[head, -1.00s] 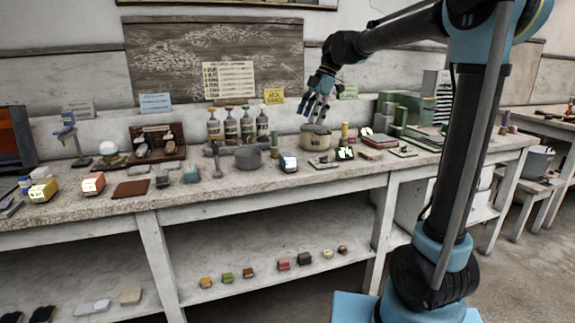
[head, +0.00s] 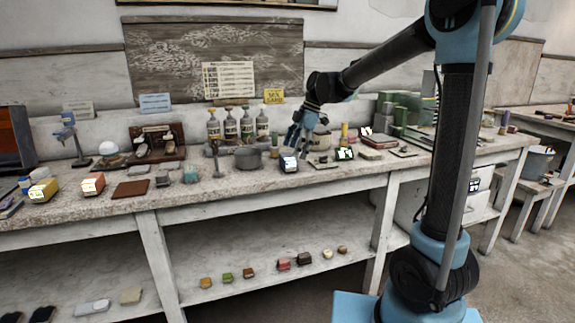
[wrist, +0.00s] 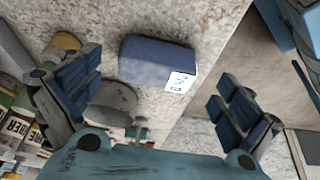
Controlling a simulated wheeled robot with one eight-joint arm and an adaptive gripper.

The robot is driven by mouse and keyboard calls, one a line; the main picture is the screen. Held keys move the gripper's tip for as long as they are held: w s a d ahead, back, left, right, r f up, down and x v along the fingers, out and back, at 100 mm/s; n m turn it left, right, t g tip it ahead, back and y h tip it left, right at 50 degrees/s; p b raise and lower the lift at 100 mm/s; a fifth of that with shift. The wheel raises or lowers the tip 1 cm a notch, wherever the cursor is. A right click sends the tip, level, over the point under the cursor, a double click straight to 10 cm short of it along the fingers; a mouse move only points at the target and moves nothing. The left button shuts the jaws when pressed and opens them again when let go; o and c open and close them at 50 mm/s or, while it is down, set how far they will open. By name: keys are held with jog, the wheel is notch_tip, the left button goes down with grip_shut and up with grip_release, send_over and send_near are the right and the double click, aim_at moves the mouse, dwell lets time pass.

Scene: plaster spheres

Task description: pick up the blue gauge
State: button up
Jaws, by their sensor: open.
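The blue gauge (head: 289,163) is a small dark blue block with a lit white display on one end. It stands on the workbench near the front edge. In the wrist view the blue gauge (wrist: 155,62) lies beyond and between my two spread fingers, with its display toward the right. My gripper (head: 301,150) is just above and slightly right of the gauge in the head view. It is open and empty, and its fingers (wrist: 160,95) do not touch the gauge.
A white-grey pot (head: 320,140) stands right behind my gripper. Several bottles (head: 238,125) line the back. The bench's front edge (head: 300,183) is close.

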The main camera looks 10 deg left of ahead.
aim_at(289, 156)
jog(key=shift+a+x, duration=0.15)
jog(key=shift+x, duration=0.95)
jog(key=shift+a+x, duration=0.2)
jog(key=shift+x, duration=0.9)
jog(key=shift+r, duration=0.15)
jog(key=c, duration=1.3)
